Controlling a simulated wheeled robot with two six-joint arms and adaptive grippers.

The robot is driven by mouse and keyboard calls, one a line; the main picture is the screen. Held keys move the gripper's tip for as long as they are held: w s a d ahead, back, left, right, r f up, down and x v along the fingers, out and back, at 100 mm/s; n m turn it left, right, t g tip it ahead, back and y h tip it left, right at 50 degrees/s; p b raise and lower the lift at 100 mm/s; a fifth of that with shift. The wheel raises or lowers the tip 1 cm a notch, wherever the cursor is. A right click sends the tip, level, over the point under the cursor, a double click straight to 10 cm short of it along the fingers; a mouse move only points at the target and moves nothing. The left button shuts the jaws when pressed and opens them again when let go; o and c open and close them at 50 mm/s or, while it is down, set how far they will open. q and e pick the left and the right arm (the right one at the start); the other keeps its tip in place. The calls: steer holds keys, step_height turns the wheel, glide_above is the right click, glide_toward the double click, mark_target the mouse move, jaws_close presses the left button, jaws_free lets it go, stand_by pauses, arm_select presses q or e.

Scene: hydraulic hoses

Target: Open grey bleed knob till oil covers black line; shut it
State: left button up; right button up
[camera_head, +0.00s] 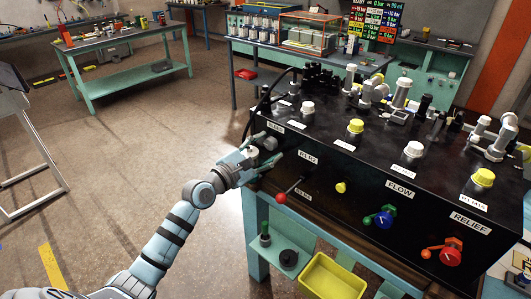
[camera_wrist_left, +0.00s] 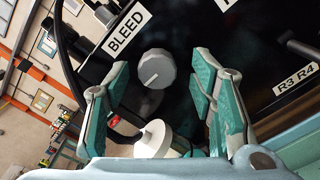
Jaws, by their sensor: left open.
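The grey bleed knob (camera_head: 270,143) is on the front face of the black panel, below the BLEED label. In the left wrist view the knob (camera_wrist_left: 156,69) shows as a round grey disc with a pale line across its face. My left gripper (camera_head: 266,148) is open at the knob. In the left wrist view its teal fingers stand on either side of the knob, with gaps visible between. A white cone-shaped part (camera_wrist_left: 153,138) sits below the knob, between the fingers. I cannot make out the oil or a black line. My right gripper is not in view.
To the right on the panel are a red-knobbed lever (camera_head: 282,197), a blue-green FLOW knob (camera_head: 382,219) and a red RELIEF knob (camera_head: 451,251). A yellow bin (camera_head: 331,278) stands below. A black hose (camera_wrist_left: 68,50) runs left of the BLEED label. Open floor lies left.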

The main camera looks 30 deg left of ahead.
arm_select(q)
steer(key=shift+a+r, duration=0.1)
steer(key=shift+a, duration=0.05)
steer(key=c, duration=1.2)
steer(key=shift+o, duration=0.3)
steer(key=m, duration=0.5)
steer(key=shift+b, duration=0.35)
steer(key=m+b, duration=0.1)
steer(key=m, duration=0.5)
steer(key=shift+m+b, duration=0.3)
steer(key=o, duration=1.1)
